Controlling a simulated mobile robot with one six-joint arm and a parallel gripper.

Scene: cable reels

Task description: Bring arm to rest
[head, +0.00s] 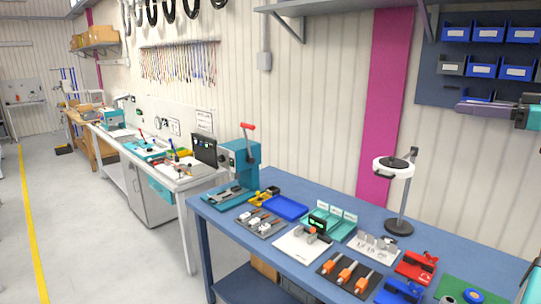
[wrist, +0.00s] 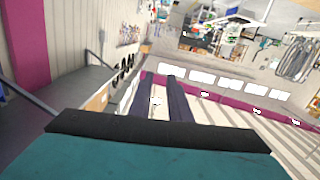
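My gripper (head: 468,107) shows at the right edge of the head view, raised above the blue workbench (head: 222,216) in front of the wall. Its dark fingers point left and its teal wrist runs out of the frame. In the wrist view, my gripper (wrist: 160,78) has two dark fingers standing a little apart, with light background between them. Nothing is held between them. The teal body and a dark bar fill the bottom of that view. The rest of the arm is mostly hidden.
The bench carries a white ring lamp (head: 394,168), a teal press (head: 240,165), a blue tray (head: 286,207) and several small fixtures. Blue bins (head: 483,70) hang on the wall behind my gripper. A shelf (head: 322,5) juts out above. Open floor lies at the left.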

